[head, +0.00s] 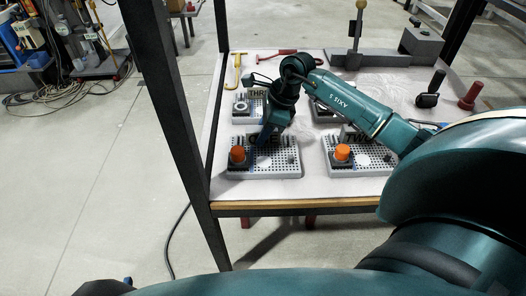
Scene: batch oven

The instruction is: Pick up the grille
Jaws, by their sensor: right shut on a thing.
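A grey perforated grille (262,168) lies at the front left of the white table, with an orange knob (237,154) at its left and black lettering, partly hidden, at its back. My right gripper (265,136) reaches down from behind onto its back edge by the lettering. It appears shut on this grille, but my wrist hides most of the contact. The grille looks level, and I cannot tell whether it touches the table. My left gripper is not in view.
A similar perforated plate (368,168) with an orange knob stands to the right, and others lie behind, partly hidden by my arm. A yellow-handled tool (237,72), a red tool (278,54) and a grey block (368,59) are farther back. A dark post (172,110) rises at the left.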

